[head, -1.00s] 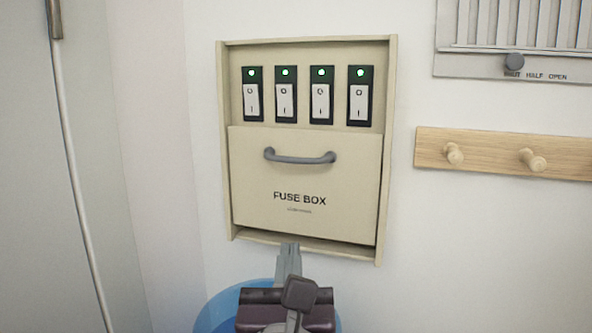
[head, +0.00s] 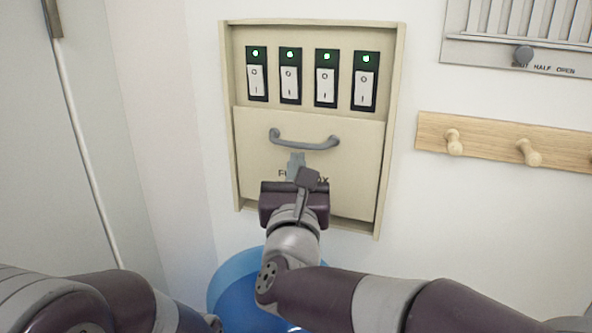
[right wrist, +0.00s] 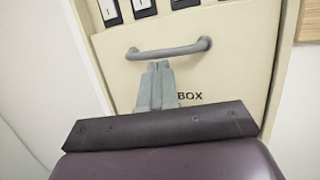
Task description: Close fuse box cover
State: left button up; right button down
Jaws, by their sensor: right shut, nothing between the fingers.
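The fuse box (head: 396,130) is a cream wall box with an open-fronted frame. Its cream cover (head: 250,150) lies over the lower part and leaves a row of switches (head: 290,84) with green lights bare above it. A grey curved handle (head: 304,143) is on the upper part of the cover; it also shows in the right wrist view (right wrist: 170,52). My right gripper (head: 297,156) is shut and empty, its fingertips just below the middle of the handle. In the right wrist view the fingertips (right wrist: 158,66) look close under the bar; contact cannot be told. My left gripper is not visible.
A wooden peg rail (head: 500,143) and a vent panel with a slider knob (head: 523,54) are on the wall to the right. A blue round container (head: 232,287) stands below the box, partly behind my right arm. My left arm shows at lower left.

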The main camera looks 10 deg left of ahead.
notch_tip(320, 180, up, 15)
jog(key=p, duration=0.2)
jog(key=shift+w, duration=0.25)
jog(key=shift+f, duration=0.2)
